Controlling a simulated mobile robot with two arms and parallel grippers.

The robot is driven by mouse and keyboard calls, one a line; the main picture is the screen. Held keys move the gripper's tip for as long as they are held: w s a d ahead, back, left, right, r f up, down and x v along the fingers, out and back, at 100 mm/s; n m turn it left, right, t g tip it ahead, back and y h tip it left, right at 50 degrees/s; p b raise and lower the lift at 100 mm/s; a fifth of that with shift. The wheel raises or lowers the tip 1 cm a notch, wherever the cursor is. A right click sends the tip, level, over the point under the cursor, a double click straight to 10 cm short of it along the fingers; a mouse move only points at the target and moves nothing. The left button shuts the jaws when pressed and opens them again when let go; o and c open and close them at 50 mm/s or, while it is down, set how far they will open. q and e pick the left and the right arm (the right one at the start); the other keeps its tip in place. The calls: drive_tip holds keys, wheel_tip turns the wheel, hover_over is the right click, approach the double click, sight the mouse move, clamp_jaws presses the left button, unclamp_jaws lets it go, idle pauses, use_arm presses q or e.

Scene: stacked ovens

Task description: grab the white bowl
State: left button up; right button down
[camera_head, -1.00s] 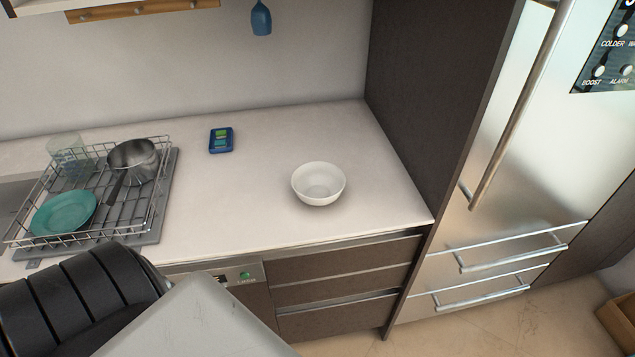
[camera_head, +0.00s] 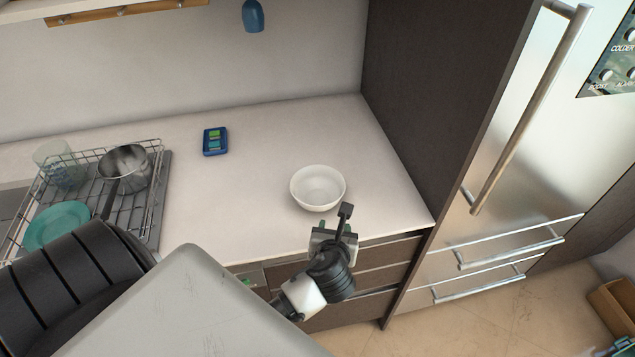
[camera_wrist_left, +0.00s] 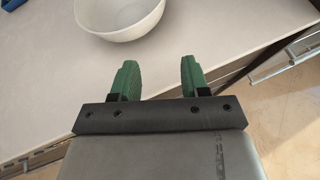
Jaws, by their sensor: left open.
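The white bowl (camera_head: 318,188) stands upright on the light countertop, toward its right end. It also shows at the top of the left wrist view (camera_wrist_left: 120,18), cut off by the frame's upper edge. My left gripper (camera_head: 336,224) is just in front of the bowl, near the counter's front edge, apart from it. In the left wrist view its two green fingers (camera_wrist_left: 158,80) are spread with nothing between them and point toward the bowl. My right gripper is not in these views.
A wire dish rack (camera_head: 150,210) with a pot (camera_head: 125,167) and a teal plate (camera_head: 58,225) is on the left. A dark tall panel (camera_head: 435,90) and steel fridge (camera_head: 535,130) bound the right. The counter around the bowl is clear.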

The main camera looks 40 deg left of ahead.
sight(340, 184)
use_arm(q)
drive_tip(key=r+m, duration=0.1)
drive_tip(key=w+r+m+t, duration=0.1)
drive_tip(key=m, duration=0.1)
drive_tip(key=shift+w+r+y, duration=0.2)
drive_tip(key=shift+r+y, duration=0.1)
drive_tip(key=shift+w+a+r+m, duration=0.15)
drive_tip(key=shift+w+r+m, duration=0.05)
drive_tip(key=shift+m, duration=0.1)
drive_tip(key=shift+w+a, duration=0.2)
drive_tip(key=shift+w, duration=0.1)
drive_tip(key=x, duration=0.4)
drive_tip(key=shift+w+a+f+p, duration=0.1)
drive_tip(key=shift+w+p, duration=0.15)
drive_tip(key=shift+p, duration=0.05)
drive_tip(key=shift+w+a+f, duration=0.1)
drive_tip(key=shift+w+a, duration=0.2)
drive_tip(key=shift+w, duration=0.2)
drive_tip(key=p+x, duration=0.1)
drive_tip(key=x, duration=0.2)
drive_tip(key=shift+w+a, duration=0.1)
drive_tip(key=shift+w, duration=0.1)
drive_tip(key=shift+w+a+f, duration=0.2)
drive_tip(key=shift+w+a, duration=0.05)
drive_tip(key=shift+w, duration=0.15)
clamp_jaws()
